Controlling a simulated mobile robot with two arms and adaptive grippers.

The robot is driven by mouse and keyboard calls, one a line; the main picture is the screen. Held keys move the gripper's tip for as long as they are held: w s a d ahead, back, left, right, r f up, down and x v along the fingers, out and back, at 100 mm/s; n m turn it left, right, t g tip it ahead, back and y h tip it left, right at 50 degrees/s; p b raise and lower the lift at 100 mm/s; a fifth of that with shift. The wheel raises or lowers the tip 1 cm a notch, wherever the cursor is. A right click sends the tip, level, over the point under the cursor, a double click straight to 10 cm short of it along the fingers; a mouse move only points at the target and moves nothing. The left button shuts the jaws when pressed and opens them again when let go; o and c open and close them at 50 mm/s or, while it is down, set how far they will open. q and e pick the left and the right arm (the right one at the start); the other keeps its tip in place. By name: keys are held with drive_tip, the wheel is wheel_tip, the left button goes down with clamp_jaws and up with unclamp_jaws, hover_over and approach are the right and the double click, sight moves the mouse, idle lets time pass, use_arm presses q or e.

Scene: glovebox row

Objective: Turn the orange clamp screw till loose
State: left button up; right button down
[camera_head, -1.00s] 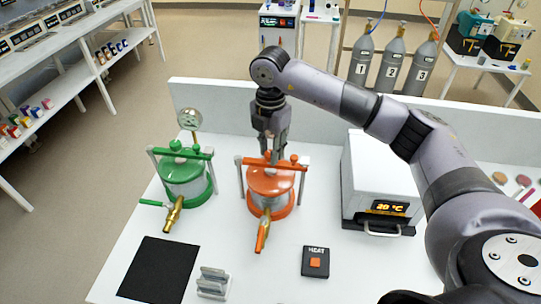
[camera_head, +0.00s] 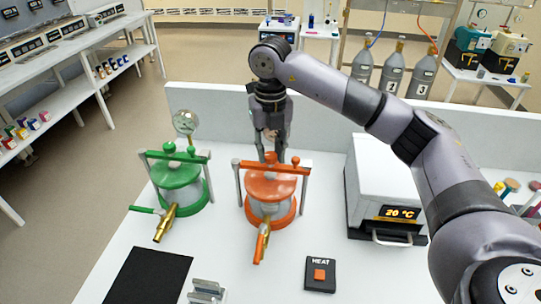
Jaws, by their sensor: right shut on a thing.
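The orange pot (camera_head: 268,190) stands upright on the white table with an orange clamp bar (camera_head: 252,165) across its lid. My right gripper (camera_head: 272,156) points down from above onto the middle of this bar. Its fingers are shut on the orange clamp screw, which they mostly hide. An orange knob (camera_head: 295,160) sits on the bar just right of the fingers. A brass outlet with an orange handle (camera_head: 261,245) points toward the front. My left gripper is not in view.
A green pot (camera_head: 178,184) with a gauge (camera_head: 185,122) stands close on the left. A white oven (camera_head: 379,185) reading 20 °C is on the right. A HEAT switch box (camera_head: 320,275), a black mat (camera_head: 148,277) and a grey stand (camera_head: 207,292) lie in front.

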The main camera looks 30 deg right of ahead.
drive_tip(key=n+b, duration=0.2)
drive_tip(key=n, duration=0.3)
drive_tip(key=shift+n, duration=0.3)
drive_tip(key=n+b, duration=0.1)
drive_tip(key=n, duration=0.4)
drive_tip(key=shift+b, duration=0.3)
drive_tip(key=n+b, duration=0.1)
drive_tip(key=n, duration=0.4)
drive_tip(key=shift+n, duration=0.4)
drive_tip(key=n, duration=0.5)
drive_tip(key=shift+w+r+n+b, duration=0.1)
drive_tip(key=shift+n+b, duration=0.2)
drive_tip(key=n, duration=1)
drive_tip(key=shift+n, duration=0.4)
drive_tip(key=n, duration=1.1)
